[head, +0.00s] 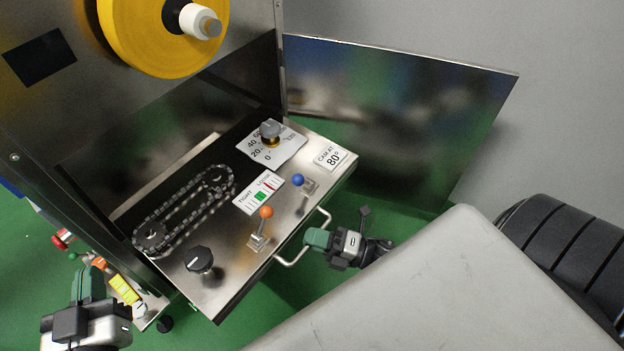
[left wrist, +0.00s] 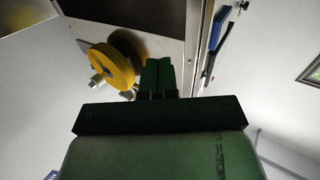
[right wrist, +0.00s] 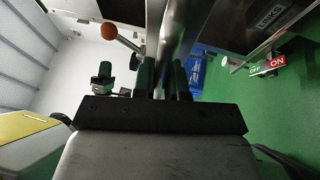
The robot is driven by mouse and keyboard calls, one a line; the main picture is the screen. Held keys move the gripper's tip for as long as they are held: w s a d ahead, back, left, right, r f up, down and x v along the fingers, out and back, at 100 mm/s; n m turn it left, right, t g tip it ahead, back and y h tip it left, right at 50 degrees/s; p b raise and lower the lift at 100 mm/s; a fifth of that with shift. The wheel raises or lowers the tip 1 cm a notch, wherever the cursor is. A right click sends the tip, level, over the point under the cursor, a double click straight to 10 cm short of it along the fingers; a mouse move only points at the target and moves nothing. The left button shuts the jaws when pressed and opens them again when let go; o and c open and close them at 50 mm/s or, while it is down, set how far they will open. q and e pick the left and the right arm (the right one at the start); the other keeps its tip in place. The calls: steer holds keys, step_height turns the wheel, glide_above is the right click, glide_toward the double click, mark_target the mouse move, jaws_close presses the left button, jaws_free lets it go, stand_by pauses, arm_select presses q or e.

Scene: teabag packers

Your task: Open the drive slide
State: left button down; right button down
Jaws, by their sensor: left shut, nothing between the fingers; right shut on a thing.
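The drive slide (head: 225,270) is a metal drawer pulled out from the machine, carrying a chain loop (head: 185,208), a black knob (head: 200,260), an orange-ball lever (head: 266,213), a blue-ball lever (head: 298,180) and a dial knob (head: 270,132). A bar handle (head: 290,262) is on its front. My right gripper (head: 312,238) is shut on this handle; in the right wrist view the bar (right wrist: 172,45) runs between the fingers (right wrist: 165,78). My left gripper (head: 88,277) is shut and empty, left of the slide; its closed fingers show in the left wrist view (left wrist: 158,75).
A large yellow reel (head: 150,35) is on the machine above the slide. An open metal door panel (head: 400,110) stands behind the slide. Several coloured controls (head: 122,287) sit near my left gripper. Green floor shows in front of the slide.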

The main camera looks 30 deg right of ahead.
steer(key=c, duration=1.2)
jaws_free()
